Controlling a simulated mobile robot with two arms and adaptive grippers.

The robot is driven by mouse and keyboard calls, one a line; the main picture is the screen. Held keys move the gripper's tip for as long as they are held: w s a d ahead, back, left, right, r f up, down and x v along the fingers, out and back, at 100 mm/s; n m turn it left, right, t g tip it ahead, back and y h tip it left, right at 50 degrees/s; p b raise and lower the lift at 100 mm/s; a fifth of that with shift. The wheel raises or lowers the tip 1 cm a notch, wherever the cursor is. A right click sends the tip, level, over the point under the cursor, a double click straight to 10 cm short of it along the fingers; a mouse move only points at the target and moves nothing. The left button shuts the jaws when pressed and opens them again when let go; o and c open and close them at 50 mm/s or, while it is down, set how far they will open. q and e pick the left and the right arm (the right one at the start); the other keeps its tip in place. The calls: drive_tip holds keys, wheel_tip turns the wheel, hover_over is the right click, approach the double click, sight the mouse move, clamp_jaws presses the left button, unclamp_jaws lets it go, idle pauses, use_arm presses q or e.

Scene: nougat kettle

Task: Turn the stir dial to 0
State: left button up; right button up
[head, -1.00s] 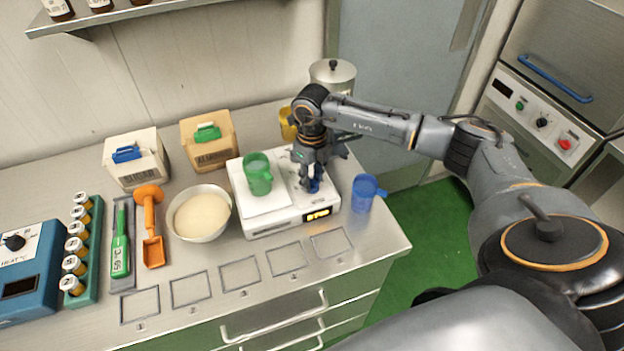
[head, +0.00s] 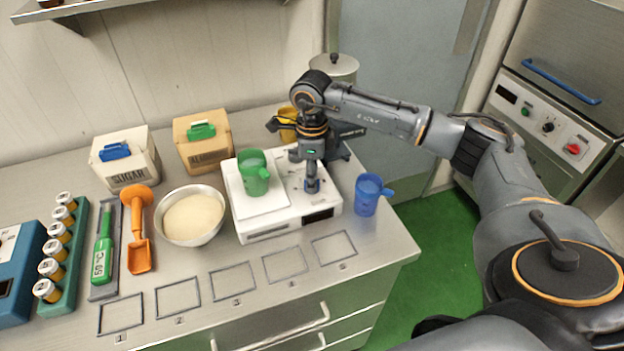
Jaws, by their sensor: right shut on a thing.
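The white device (head: 262,228) stands near the right end of the steel counter, with a green cup (head: 252,172) on its plate. On its right part is a small blue dial (head: 312,186), mostly covered by my right gripper (head: 312,180). I take this for the stir dial, but its label and pointer cannot be read. My right gripper points straight down and is shut on the blue dial. The display (head: 318,216) on the device's front is dark. My left gripper is not in view.
A blue cup (head: 368,194) stands close to the device's right side. A yellow cup (head: 288,124) and a metal pot (head: 334,68) are behind. A bowl of pale powder (head: 193,217) and boxes marked sugar (head: 125,160) and almonds (head: 205,143) are to the left.

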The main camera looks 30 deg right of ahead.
idle(0.5)
drive_tip(key=o, duration=1.2)
drive_tip(key=shift+c, duration=0.2)
wheel_tip(320, 180, up, 12)
